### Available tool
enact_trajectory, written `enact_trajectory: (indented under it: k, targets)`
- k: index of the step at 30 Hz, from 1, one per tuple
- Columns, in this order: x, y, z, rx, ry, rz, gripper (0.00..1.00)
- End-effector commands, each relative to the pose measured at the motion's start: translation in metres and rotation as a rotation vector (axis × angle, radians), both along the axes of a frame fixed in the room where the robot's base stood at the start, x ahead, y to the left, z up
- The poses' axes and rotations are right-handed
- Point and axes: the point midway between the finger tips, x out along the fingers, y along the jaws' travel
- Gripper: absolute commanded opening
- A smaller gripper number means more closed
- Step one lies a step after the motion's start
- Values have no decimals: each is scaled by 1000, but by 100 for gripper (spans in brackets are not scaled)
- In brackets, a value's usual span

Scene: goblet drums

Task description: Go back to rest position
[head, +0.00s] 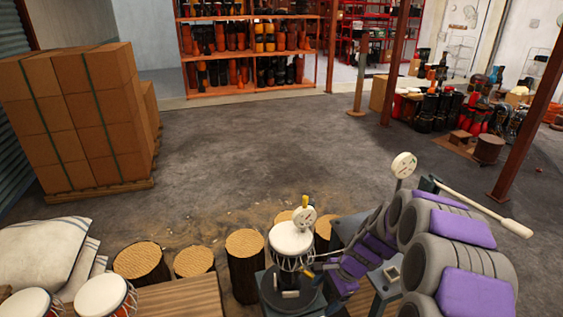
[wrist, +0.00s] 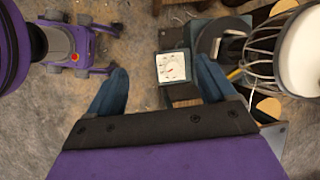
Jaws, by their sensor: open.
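My gripper (wrist: 162,82) is open in the wrist view. Its two blue fingers are spread wide with nothing held between them. A square white dial gauge (wrist: 172,67) shows beyond and between the fingertips, apart from them. A white-headed goblet drum (head: 291,240) stands at the bottom centre of the head view, with cords around its body. Part of it also shows at the right edge of the wrist view (wrist: 304,52). In the head view, my purple and grey arm fills the lower right, and the fingertips are hard to make out there.
Wooden stumps (head: 245,243) stand left of the drum. More drums (head: 104,296) are at the bottom left. Stacked boxes (head: 80,115) sit on a pallet at the left. A long white-tipped lever (head: 480,208) extends at the right. The middle floor is clear.

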Motion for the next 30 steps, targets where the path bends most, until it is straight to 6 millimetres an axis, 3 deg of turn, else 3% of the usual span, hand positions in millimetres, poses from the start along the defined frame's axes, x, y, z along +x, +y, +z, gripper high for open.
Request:
enact_trajectory:
  k: [3, 12, 21, 30]
  targets:
    - [-25, 11, 35, -17, -38, 137, 84]
    - [-102, 24, 100, -74, -95, 468, 84]
    - [-187, 20, 144, -148, -124, 768, 84]
    - [-273, 2, 169, -226, -125, 1029, 84]
